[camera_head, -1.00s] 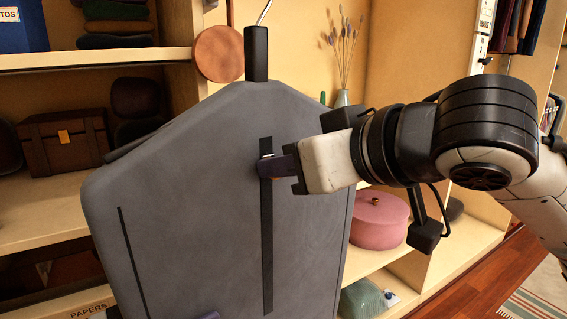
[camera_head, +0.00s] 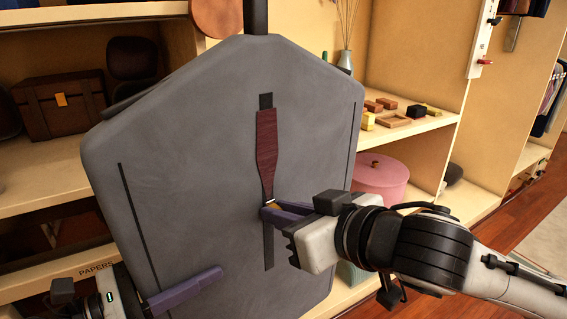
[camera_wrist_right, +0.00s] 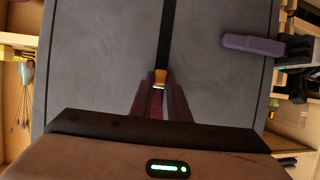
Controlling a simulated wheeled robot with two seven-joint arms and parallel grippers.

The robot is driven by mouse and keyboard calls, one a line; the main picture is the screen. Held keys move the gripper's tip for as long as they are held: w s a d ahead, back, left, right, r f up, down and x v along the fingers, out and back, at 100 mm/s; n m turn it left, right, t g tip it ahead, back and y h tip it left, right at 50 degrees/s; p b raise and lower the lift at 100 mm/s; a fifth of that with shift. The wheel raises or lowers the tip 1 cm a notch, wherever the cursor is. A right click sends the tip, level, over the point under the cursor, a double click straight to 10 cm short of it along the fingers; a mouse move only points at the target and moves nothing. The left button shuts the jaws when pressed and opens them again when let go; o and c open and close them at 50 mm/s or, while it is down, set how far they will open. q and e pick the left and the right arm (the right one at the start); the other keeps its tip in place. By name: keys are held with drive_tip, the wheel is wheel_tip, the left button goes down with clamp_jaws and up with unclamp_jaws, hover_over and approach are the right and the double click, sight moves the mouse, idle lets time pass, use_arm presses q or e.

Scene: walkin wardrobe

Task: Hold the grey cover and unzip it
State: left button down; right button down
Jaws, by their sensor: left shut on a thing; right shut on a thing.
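The grey cover (camera_head: 200,160) hangs upright in front of the shelves. Its black zip strip (camera_head: 268,247) runs down the middle, and above the slider it is open, showing a dark red lining (camera_head: 267,140). My right gripper (camera_head: 268,207) is shut on the zip slider, low on the strip. The yellowish slider (camera_wrist_right: 161,77) shows between its fingers in the right wrist view. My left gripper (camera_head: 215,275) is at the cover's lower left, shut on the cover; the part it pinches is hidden. Its purple finger also shows in the right wrist view (camera_wrist_right: 252,45).
Shelves stand behind the cover. They hold a brown box (camera_head: 62,103) at left, a pink round box (camera_head: 380,178) at right, and small blocks with a wooden tray (camera_head: 393,120). Wooden floor (camera_head: 520,215) is open at right.

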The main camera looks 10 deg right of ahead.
wheel_tip(320, 180, down, 11)
drive_tip(key=shift+w+f, duration=0.1)
drive_tip(key=shift+f, duration=0.1)
drive_tip(key=c, duration=1.7)
unclamp_jaws()
drive_tip(key=shift+r, duration=0.15)
wheel_tip(320, 180, up, 10)
drive_tip(key=shift+f, duration=0.1)
use_arm(q)
drive_tip(key=c, duration=1.1)
unclamp_jaws()
